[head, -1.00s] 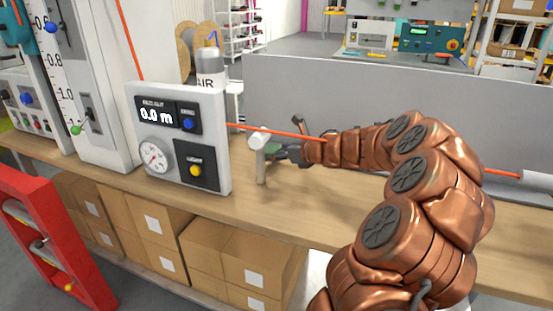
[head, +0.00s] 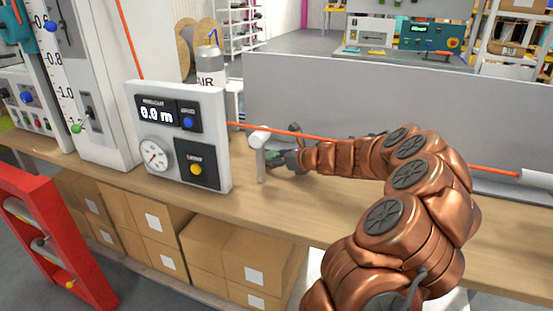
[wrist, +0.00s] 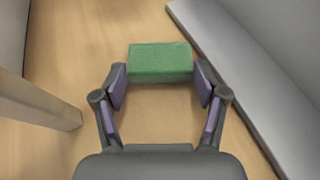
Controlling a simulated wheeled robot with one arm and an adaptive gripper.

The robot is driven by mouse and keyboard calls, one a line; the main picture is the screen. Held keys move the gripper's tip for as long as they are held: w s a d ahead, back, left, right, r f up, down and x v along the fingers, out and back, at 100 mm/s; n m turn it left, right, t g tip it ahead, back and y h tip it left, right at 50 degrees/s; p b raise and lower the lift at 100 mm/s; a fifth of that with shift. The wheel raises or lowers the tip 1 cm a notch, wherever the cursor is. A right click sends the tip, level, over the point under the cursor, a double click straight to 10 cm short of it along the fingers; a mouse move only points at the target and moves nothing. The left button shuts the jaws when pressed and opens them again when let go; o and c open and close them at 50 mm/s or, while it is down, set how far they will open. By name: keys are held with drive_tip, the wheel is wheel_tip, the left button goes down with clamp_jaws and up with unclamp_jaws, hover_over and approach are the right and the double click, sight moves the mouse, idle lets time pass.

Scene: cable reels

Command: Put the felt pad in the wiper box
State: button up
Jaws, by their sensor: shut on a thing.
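A green block that looks like the felt pad (wrist: 160,62) sits between the fingertips of my gripper (wrist: 160,84) in the wrist view. The fingers are shut on its two sides, and the wooden bench top is below it. In the head view my gripper (head: 283,159) is low over the bench, just right of a white post, partly hidden by it. The pad is too small there to tell apart from the fingers. I cannot pick out the wiper box in either view.
The white post (head: 261,160) stands close left of my gripper, beside the meter panel (head: 182,137). A grey wall (head: 330,100) closes the bench's back. The wooden bench (head: 225,196) is bare in front.

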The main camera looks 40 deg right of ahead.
drive_tip(key=shift+f, duration=0.15)
drive_tip(key=o, duration=0.8)
